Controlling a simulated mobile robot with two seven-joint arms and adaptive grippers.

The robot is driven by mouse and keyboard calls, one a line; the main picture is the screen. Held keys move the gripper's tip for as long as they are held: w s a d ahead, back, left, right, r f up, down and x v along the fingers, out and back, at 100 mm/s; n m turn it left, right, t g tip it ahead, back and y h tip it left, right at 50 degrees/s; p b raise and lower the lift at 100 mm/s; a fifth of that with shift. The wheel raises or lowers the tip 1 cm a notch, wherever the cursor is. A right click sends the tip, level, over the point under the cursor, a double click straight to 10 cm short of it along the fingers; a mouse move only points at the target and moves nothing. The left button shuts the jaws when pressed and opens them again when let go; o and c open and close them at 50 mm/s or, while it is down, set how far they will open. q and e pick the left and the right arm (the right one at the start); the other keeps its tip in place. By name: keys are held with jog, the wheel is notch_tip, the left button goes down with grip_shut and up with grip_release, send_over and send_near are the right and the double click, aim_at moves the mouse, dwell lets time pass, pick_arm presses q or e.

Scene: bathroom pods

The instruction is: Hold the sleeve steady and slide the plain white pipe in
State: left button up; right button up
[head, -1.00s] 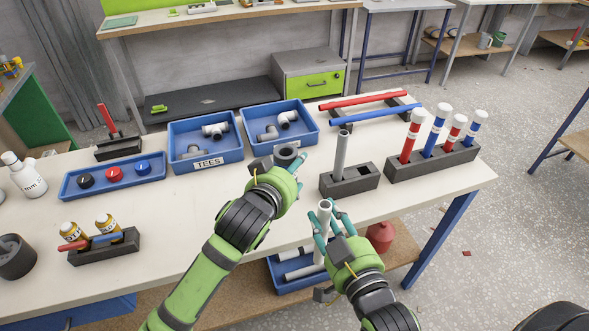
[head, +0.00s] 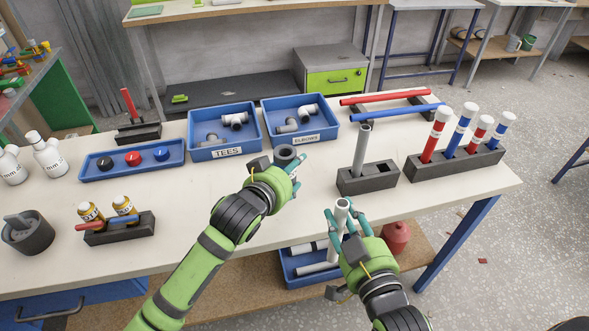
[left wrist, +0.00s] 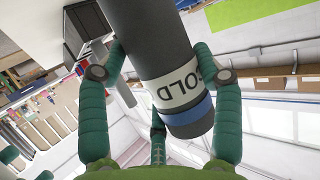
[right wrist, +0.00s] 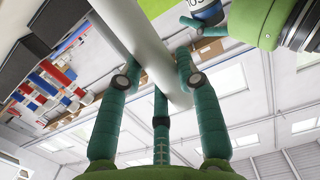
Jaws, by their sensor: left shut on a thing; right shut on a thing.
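The sleeve (head: 285,153) is a dark grey tube with a blue band and a partly hidden label ending "OLD" in the left wrist view (left wrist: 150,50). My left gripper (head: 290,170) is shut on it above the table, in front of the bins. The plain white pipe (head: 342,206) is in my right gripper (head: 345,225), which is shut on it beyond the table's front edge. The pipe's open upper end shows in the head view; its shaft crosses the right wrist view (right wrist: 140,40). Pipe and sleeve are apart, the pipe lower and to the right.
A rack (head: 425,170) of red and blue pipes is further right. The tees bin (head: 228,152) and elbows bin (head: 318,134) stand behind.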

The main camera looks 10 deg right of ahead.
pick_arm(q)
jog(key=shift+w+a+f+b, duration=0.4)
jog(key=shift+w+a+f, duration=0.2)
jog(key=shift+a+f, duration=0.25)
jog(key=shift+w+a+f+b, duration=0.45)
jog(key=shift+w+a+f, duration=0.2)
jog(key=shift+a+f, duration=0.25)
jog(key=shift+w+a+f+b, duration=0.4)
jog(key=shift+w+a+f, duration=0.25)
jog(key=shift+f, duration=0.3)
jog(key=shift+s+f, duration=0.15)
jog(key=shift+f, duration=0.1)
jog(key=o, duration=0.9)
jog(key=shift+c, duration=0.2)
jog(key=c, duration=1.1)
